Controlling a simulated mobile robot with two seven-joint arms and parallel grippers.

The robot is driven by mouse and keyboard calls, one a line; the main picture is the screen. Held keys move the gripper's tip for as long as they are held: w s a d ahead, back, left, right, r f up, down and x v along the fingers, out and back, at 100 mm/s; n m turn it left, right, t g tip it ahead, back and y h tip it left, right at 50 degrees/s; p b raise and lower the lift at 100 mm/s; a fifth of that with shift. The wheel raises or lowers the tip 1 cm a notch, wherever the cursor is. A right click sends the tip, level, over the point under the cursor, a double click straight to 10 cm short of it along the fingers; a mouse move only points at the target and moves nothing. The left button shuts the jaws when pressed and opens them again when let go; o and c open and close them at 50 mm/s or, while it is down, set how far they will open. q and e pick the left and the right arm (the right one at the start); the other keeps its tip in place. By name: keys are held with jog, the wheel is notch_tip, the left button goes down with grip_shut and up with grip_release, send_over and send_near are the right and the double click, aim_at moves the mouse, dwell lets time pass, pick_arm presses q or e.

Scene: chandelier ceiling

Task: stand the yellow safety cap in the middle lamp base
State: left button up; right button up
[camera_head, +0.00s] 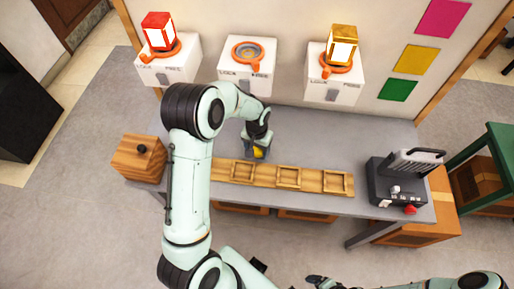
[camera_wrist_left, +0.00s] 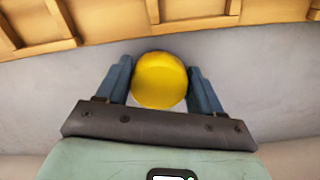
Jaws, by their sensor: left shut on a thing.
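The yellow safety cap (camera_head: 259,153) is between the fingers of my left gripper (camera_head: 258,148), over the grey table just behind the wooden rack. In the left wrist view the round yellow cap (camera_wrist_left: 160,80) sits between the two blue fingers of the left gripper (camera_wrist_left: 161,82), which is shut on it. The middle lamp base (camera_head: 233,78) is a white wall box with an orange-rimmed round socket (camera_head: 248,51) on top; the socket is empty. My right gripper (camera_head: 318,281) is low at the bottom edge, small, and its fingers are unclear.
The left lamp base (camera_head: 170,70) holds a red lantern (camera_head: 158,31); the right base (camera_head: 333,87) holds a golden lantern (camera_head: 342,44). The wooden rack (camera_head: 285,178) has open compartments. A wooden box (camera_head: 139,158) and a dark machine (camera_head: 398,180) stand at the table's ends.

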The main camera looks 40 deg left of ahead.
pick_arm(q)
jog(key=shift+f, duration=0.15)
jog(key=o, duration=0.9)
jog(key=shift+o, duration=0.6)
